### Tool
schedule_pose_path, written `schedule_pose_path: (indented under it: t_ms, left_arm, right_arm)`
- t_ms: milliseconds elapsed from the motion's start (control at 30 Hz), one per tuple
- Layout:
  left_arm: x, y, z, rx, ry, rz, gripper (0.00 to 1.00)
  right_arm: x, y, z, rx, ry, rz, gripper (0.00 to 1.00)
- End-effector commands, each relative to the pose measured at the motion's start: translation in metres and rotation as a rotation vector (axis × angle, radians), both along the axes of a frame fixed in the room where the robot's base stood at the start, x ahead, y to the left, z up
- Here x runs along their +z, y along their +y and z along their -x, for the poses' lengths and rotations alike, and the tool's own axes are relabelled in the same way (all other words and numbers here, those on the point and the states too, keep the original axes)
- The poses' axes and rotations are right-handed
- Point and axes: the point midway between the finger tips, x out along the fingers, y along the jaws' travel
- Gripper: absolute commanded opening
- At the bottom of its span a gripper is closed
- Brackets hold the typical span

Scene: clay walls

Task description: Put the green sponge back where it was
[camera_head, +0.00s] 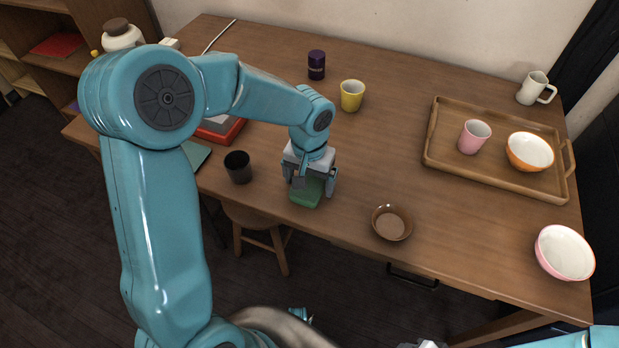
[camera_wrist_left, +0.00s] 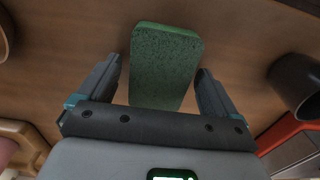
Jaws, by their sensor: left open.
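The green sponge (camera_head: 307,193) lies on the wooden table near its front edge, between the black cup and the brown bowl. My left gripper (camera_head: 309,184) is right over it, pointing down. In the left wrist view the sponge (camera_wrist_left: 165,62) sits between the two open fingers (camera_wrist_left: 162,85), with a gap on each side. Its near end is hidden by the gripper body. My right gripper cannot be made out in the head view; only a bit of blue arm shows at the bottom right.
A black cup (camera_head: 238,167) stands just left of the gripper, and a brown bowl (camera_head: 392,223) to its right. A yellow cup (camera_head: 352,95) and a dark jar (camera_head: 316,65) stand behind. A wooden tray (camera_head: 433,143) holds a pink cup (camera_head: 474,136) and an orange bowl (camera_head: 530,151). The table's middle is clear.

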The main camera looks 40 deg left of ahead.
Motion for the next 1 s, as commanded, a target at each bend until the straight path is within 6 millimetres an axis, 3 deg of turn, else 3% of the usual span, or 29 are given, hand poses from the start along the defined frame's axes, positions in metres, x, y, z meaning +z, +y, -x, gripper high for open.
schedule_pose_path:
  t_ms: [500,700,1000]
  left_arm:
    - [0.106,0.000,-0.001,-0.001,-0.004,0.000,0.93]
    - [0.121,0.000,0.000,0.000,-0.002,0.001,0.93]
    - [0.121,0.000,0.000,0.000,-0.001,0.000,0.93]
  right_arm:
    - [0.021,0.000,0.000,0.000,0.000,0.000,0.43]
    - [0.023,0.000,0.000,0.000,0.000,0.000,0.43]
    - [0.023,0.000,0.000,0.000,0.000,0.000,0.43]
